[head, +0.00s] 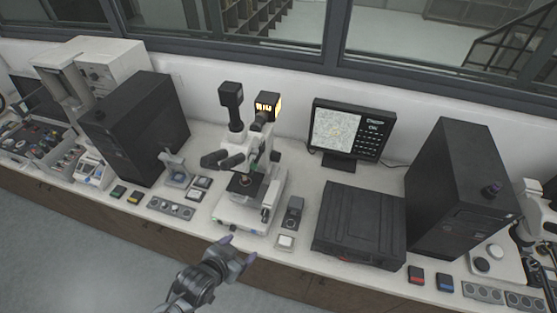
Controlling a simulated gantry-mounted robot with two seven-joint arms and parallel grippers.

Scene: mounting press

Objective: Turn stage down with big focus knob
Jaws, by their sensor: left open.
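The microscope (251,180) stands upright on the white bench, with a black camera (231,100) on top and a lit lamp housing (267,104) behind it. Its stage (245,185) shows below the objectives, with a small sample on it. The focus knob (265,213) seems to be on the right side of the base; it is small and hard to make out. My left gripper (235,249) is open and empty, in front of the microscope near the bench's front edge, apart from the microscope. My right gripper is not in view.
Right of the microscope are a small dark device (293,212), a monitor (350,130) and a black case (360,225). Black towers (135,125) (460,190) stand on both sides. A control box (171,207) sits to the left. The floor in front is clear.

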